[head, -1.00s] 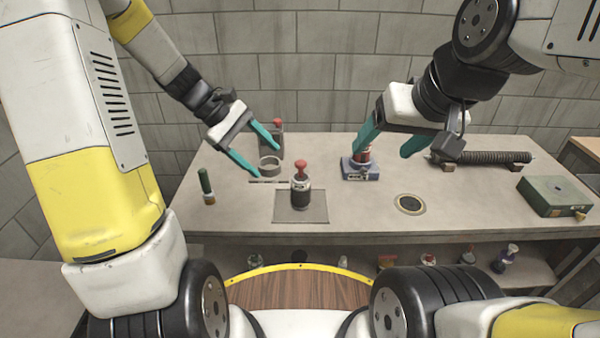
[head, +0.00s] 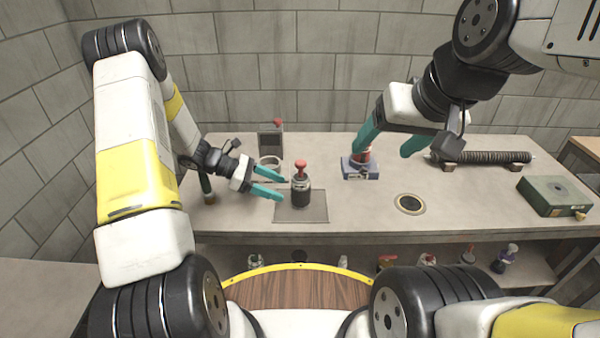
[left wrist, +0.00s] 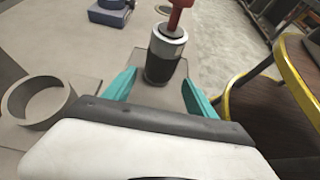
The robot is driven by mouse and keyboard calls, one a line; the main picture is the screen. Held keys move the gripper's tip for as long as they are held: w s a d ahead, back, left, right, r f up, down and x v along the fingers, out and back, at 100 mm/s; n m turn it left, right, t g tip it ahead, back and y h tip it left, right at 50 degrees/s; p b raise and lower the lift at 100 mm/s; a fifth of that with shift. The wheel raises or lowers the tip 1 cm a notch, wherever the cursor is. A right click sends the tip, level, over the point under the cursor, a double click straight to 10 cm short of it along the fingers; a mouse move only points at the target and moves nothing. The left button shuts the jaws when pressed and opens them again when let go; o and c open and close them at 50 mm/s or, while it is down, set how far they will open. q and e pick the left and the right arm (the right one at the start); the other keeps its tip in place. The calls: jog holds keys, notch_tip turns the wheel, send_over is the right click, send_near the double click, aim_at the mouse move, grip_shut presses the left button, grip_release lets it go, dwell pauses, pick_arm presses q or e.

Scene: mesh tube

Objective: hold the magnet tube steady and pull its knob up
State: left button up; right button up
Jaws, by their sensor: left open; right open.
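The magnet tube (head: 301,190) is a dark cylinder with a metal band. It stands upright on a grey mat (head: 318,214) on the table. Its red knob (head: 300,166) sits on top. The tube also shows in the left wrist view (left wrist: 162,60), ahead of and between the fingertips. My left gripper (head: 282,188) is open, low and just left of the tube, with its teal fingers pointing at it. My right gripper (head: 385,152) is open, above the table to the right of the tube, near a blue block with a red top.
The blue block (head: 358,172) stands right of the tube. A grey ring (head: 269,163) and a dark box (head: 271,143) are behind my left gripper. A coiled spring (head: 485,157) and a green box (head: 556,195) are at right. The table around the round inset (head: 410,204) is clear.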

aim_at(297, 195)
pick_arm(q)
jog(key=shift+x, duration=3.85)
